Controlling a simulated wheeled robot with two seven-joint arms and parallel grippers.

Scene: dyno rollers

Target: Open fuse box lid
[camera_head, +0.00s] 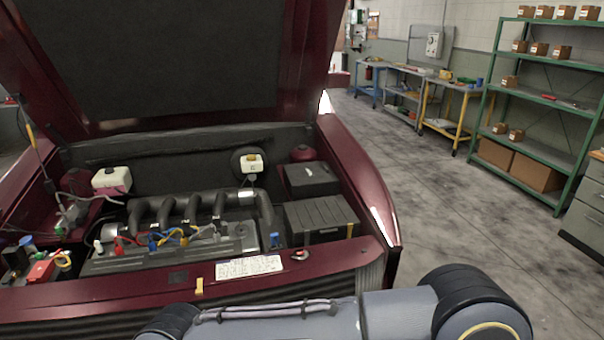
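Two black boxes sit at the right side of the engine bay. The rear one is a smooth black box (311,179) with a flat top, and its lid looks closed. The front one is a larger black box (322,216) with a ribbed top, which also looks closed. I cannot tell for sure which is the fuse box. Part of my own grey arm crosses the bottom of the view, below the car's front edge. Neither of my grippers shows, so their distance from the boxes is hidden.
The dark red car's raised hood (180,60) hangs over the engine bay. The engine (185,225), a white reservoir (112,180) and several cables fill the middle and left. A green shelf (545,90) and workbenches (445,105) stand back right. The floor (450,200) right of the car is clear.

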